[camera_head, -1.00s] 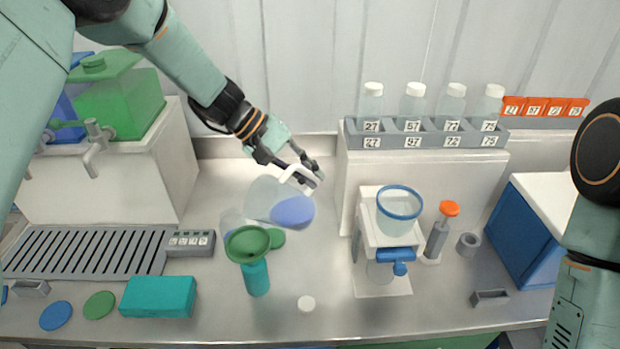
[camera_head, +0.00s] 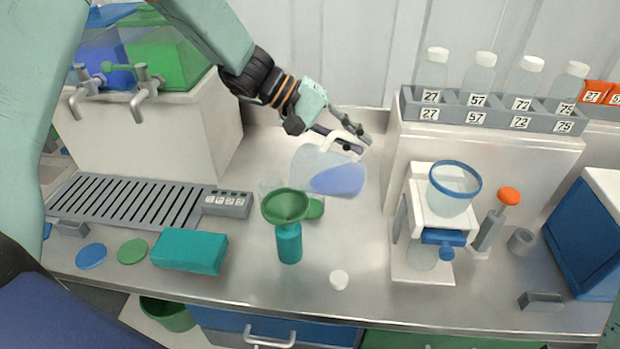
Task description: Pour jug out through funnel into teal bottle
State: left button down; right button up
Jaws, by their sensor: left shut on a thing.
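The clear jug (camera_head: 312,166) with blue liquid (camera_head: 338,181) hangs in the air above the worktop. My left gripper (camera_head: 360,143) is shut on its white handle (camera_head: 345,143). The jug is tilted, with the liquid gathered at its right side. The green funnel (camera_head: 286,205) sits on top of the teal bottle (camera_head: 289,245), which stands upright. The jug shows up and to the right of the funnel, apart from it. The funnel's stem is hidden. My right gripper is out of view.
A filter stand with a blue-rimmed cup (camera_head: 452,198) is right of the bottle. Behind it stands a grey rack (camera_head: 495,112) of numbered bottles. A white cap (camera_head: 339,280) and a teal box (camera_head: 189,250) lie near the front.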

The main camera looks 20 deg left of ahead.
pick_arm(q)
jog(key=shift+s+r, duration=0.1)
jog(key=shift+s, duration=0.05)
jog(key=shift+a, duration=0.15)
jog(key=shift+b, duration=0.5)
jog(key=shift+s+a+h+b, duration=0.2)
jog(key=shift+h+b, duration=0.2)
jog(key=shift+b, duration=0.75)
jog(key=shift+r, duration=0.1)
